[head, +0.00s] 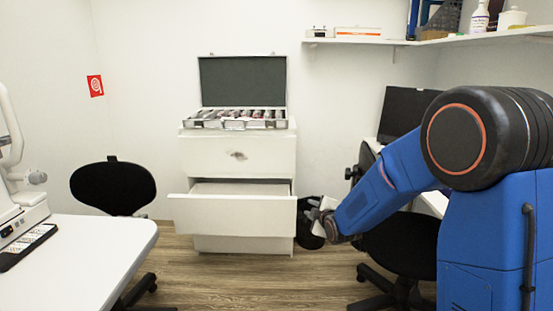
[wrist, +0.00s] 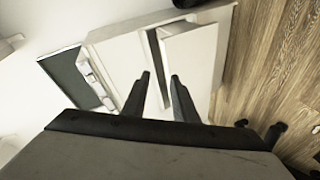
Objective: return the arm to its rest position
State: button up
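My arm (head: 390,185), blue with black joints, reaches in from the right side of the head view, bent down and to the left. My gripper (head: 314,213) is at its far end, to the right of the white drawer cabinet. In the wrist view my gripper (wrist: 160,76) shows two dark fingers standing apart with nothing held between them. The cabinet shows beyond the fingertips.
The white cabinet (head: 237,155) has its middle drawer (head: 235,216) pulled out. An open case (head: 243,82) stands on top. Black chairs (head: 112,187) stand left and right. A white table (head: 85,262) is at left, shelves (head: 460,41) at upper right. Floor is clear before the cabinet.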

jog(key=s+d+r+m+g+h, duration=0.2)
jog(key=s+d+r+m, duration=0.3)
jog(key=s, duration=0.5)
jog(key=s+d+m+g, duration=0.2)
jog(key=s+d+m, duration=0.1)
jog(key=s, duration=1)
jog(key=s+d+m+g+h, duration=0.1)
jog(key=s+d+m, duration=0.3)
jog(key=s, duration=1)
jog(key=s+d+m+g, duration=0.3)
jog(key=s+m+g, duration=0.1)
jog(key=s, duration=1)
jog(key=shift+d+r, duration=0.35)
jog(key=shift+r, duration=0.05)
